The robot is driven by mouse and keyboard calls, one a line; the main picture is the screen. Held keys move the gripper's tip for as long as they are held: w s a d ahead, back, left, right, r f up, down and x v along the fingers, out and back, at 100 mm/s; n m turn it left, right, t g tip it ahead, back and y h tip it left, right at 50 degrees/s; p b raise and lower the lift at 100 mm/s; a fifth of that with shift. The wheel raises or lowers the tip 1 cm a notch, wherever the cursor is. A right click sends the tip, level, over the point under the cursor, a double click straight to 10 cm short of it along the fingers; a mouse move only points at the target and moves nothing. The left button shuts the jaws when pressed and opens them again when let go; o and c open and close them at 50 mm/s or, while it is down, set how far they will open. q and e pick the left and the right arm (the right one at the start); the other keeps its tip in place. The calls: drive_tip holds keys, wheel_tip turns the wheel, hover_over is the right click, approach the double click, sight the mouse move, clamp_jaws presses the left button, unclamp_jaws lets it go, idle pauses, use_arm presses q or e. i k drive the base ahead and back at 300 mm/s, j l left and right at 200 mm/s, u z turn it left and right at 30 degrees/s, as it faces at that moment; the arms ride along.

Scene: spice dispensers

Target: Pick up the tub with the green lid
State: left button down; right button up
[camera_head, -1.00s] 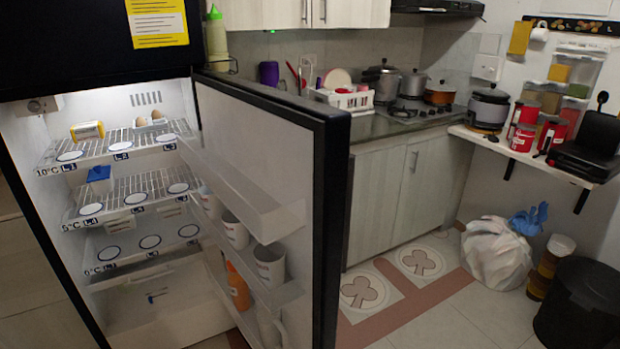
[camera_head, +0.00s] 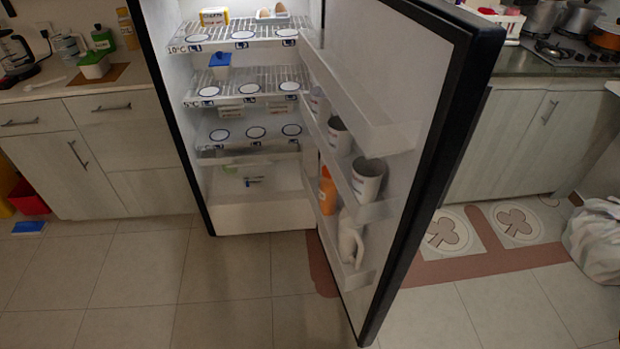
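A white tub with a green lid (camera_head: 93,66) stands on the left counter, on a brown board. A tub with a blue lid (camera_head: 220,66) stands on the second shelf inside the open fridge. Neither of my grippers shows in the head view.
The fridge door (camera_head: 440,130) stands wide open toward me, with cups and bottles in its racks. The left counter (camera_head: 140,72) also holds a coffee maker (camera_head: 16,52) and a green bottle (camera_head: 102,38). A white bag (camera_head: 596,240) lies at the right. The front floor is clear.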

sight(98, 71)
drive_tip(key=l+u, duration=0.35)
drive_tip(key=l, duration=0.2)
drive_tip(key=l+u, duration=0.35)
drive_tip(key=l, duration=0.25)
drive_tip(key=l+u, duration=0.35)
drive_tip(key=l, duration=0.2)
drive_tip(key=k+l, duration=0.1)
drive_tip(key=l, duration=0.7)
drive_tip(key=k+l, duration=0.15)
drive_tip(key=l, duration=0.25)
drive_tip(key=k+l, duration=0.1)
drive_tip(key=l, duration=0.3)
drive_tip(key=j, duration=0.55)
drive_tip(key=k+j, duration=0.15)
drive_tip(key=j, duration=0.4)
drive_tip(key=i+j, duration=0.25)
drive_tip(key=j, duration=0.15)
drive_tip(key=i+j, duration=0.3)
drive_tip(key=j, duration=0.15)
drive_tip(key=i+j, duration=0.25)
drive_tip(key=j, duration=0.15)
drive_tip(key=i+j, duration=0.25)
drive_tip(key=j, duration=0.2)
drive_tip(key=i+j, duration=0.15)
drive_tip(key=i, duration=0.3)
drive_tip(key=i+j, duration=0.15)
drive_tip(key=i, duration=0.3)
